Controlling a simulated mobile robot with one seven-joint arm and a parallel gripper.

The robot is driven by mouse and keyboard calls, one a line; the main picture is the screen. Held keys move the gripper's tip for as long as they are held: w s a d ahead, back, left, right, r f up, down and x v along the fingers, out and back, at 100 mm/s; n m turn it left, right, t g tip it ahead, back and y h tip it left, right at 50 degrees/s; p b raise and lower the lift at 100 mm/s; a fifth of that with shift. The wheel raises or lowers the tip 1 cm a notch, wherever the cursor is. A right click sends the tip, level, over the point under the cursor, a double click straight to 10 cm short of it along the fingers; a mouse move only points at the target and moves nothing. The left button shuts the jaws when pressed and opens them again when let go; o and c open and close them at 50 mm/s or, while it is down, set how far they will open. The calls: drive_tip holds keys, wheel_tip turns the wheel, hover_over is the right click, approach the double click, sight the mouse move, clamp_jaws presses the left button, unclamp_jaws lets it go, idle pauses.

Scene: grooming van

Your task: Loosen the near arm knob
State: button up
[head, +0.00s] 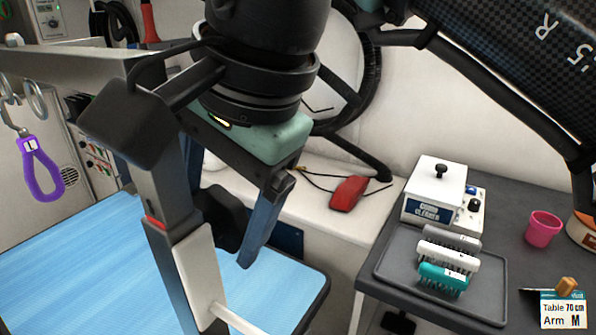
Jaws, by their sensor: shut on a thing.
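The grey grooming-arm post (165,190) stands upright at the left of centre, with a black cap on top and a red mark partway down. The near arm knob (226,215) is a dark shape on the right side of this post, partly hidden by my gripper and the post. My gripper (240,232) comes down from above, with a teal body. One blue-grey finger shows to the right of the knob; the other finger is mostly hidden behind the post. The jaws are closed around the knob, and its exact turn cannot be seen.
A blue-topped table (75,260) lies below. A purple loop (42,168) hangs at the left. On the right, a grey counter holds a white box (432,190), a tray (388,268) of brushes, a pink cup (543,229) and a card (563,311). A red object (349,193) lies behind.

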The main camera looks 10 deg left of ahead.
drive_tip(key=t+y+b, duration=0.1)
drive_tip(key=y+b, duration=0.1)
drive_tip(key=b, duration=0.1)
drive_tip(key=f+y+b, duration=0.1)
drive_tip(key=y+b, duration=0.2)
drive_tip(key=b, duration=0.1)
drive_tip(key=shift+d+t+b, duration=0.2)
drive_tip(key=shift+t+b, duration=0.1)
drive_tip(key=shift+t, duration=0.1)
drive_tip(key=t+y+b, duration=0.2)
drive_tip(key=y+b, duration=0.3)
drive_tip(key=b, duration=0.4)
drive_tip(key=shift+f, duration=0.15)
drive_tip(key=t+y+b, duration=0.1)
drive_tip(key=y+b, duration=0.2)
drive_tip(key=b, duration=0.2)
drive_tip(key=t+y+b, duration=0.1)
drive_tip(key=y+b, duration=0.2)
drive_tip(key=b, duration=0.2)
drive_tip(key=shift+f, duration=0.1)
drive_tip(key=y+b, duration=0.1)
drive_tip(key=t+y+b, duration=0.1)
drive_tip(key=b, duration=0.1)
drive_tip(key=shift+r+y, duration=0.2)
drive_tip(key=shift+y, duration=0.1)
drive_tip(key=shift+r+y+b, duration=0.1)
drive_tip(key=shift+y+b, duration=0.2)
drive_tip(key=shift+b, duration=0.15)
drive_tip(key=shift+r, duration=0.1)
drive_tip(key=o, duration=1.2)
